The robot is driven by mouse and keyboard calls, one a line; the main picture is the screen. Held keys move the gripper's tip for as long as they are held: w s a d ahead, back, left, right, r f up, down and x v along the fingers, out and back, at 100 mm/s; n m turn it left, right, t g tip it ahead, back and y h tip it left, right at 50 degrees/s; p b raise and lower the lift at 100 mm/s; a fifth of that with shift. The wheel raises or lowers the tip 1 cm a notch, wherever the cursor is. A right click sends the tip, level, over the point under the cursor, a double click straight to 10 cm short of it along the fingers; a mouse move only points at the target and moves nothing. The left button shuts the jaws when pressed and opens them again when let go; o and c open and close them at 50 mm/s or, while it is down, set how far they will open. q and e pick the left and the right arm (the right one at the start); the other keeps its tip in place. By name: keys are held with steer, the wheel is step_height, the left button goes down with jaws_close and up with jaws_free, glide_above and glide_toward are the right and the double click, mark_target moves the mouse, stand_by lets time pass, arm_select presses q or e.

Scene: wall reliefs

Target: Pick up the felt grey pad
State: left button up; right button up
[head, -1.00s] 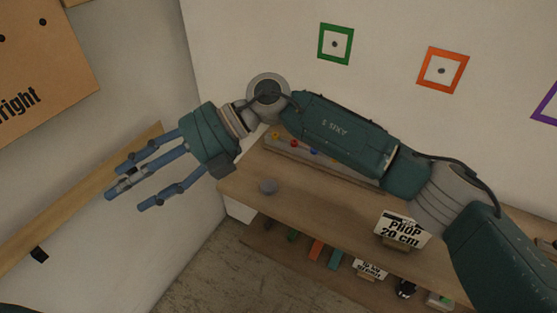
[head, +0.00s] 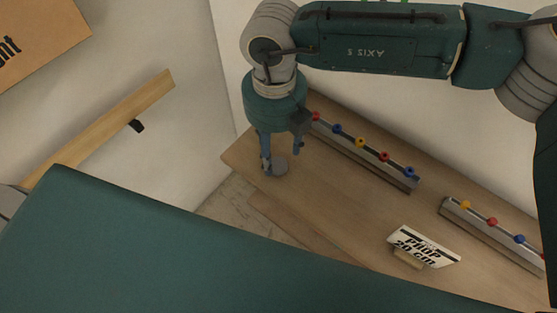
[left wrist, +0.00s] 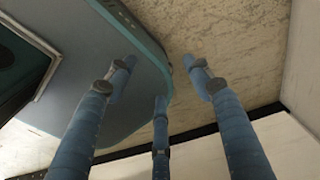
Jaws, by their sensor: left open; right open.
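The felt grey pad (head: 281,165) is a small round grey disc lying flat on the wooden shelf top, near its left end, in the head view. My right gripper (head: 283,157) points down over the pad with its blue fingers spread around it. One finger covers part of the pad's left side, and I cannot tell whether any finger touches it. My left gripper (left wrist: 159,80) shows in the left wrist view, open and empty, with bare floor and a teal body part of mine beyond its fingers. The pad is not in that view.
On the wooden shelf (head: 345,215), a rail with coloured knobs (head: 365,150) runs behind the pad, and a second rail (head: 490,232) stands to the right. A sign reading "PHOP 20 cm" (head: 422,247) stands near the front. A wooden wall rail (head: 105,128) is at left.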

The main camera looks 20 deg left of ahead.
mark_target(278, 164)
steer(key=f+p, duration=0.1)
steer(key=f, duration=0.2)
steer(key=f+p, duration=0.1)
steer(key=shift+w+d+f+p, duration=0.15)
steer(key=shift+w+d+p, duration=0.1)
steer(key=shift+p, duration=0.1)
steer(key=shift+f, duration=0.5)
arm_select(q)
steer(key=r, duration=0.1)
steer(key=w+r, duration=0.1)
steer(key=r, duration=0.1)
steer(key=shift+w, duration=0.15)
arm_select(e)
steer(key=c, duration=0.8)
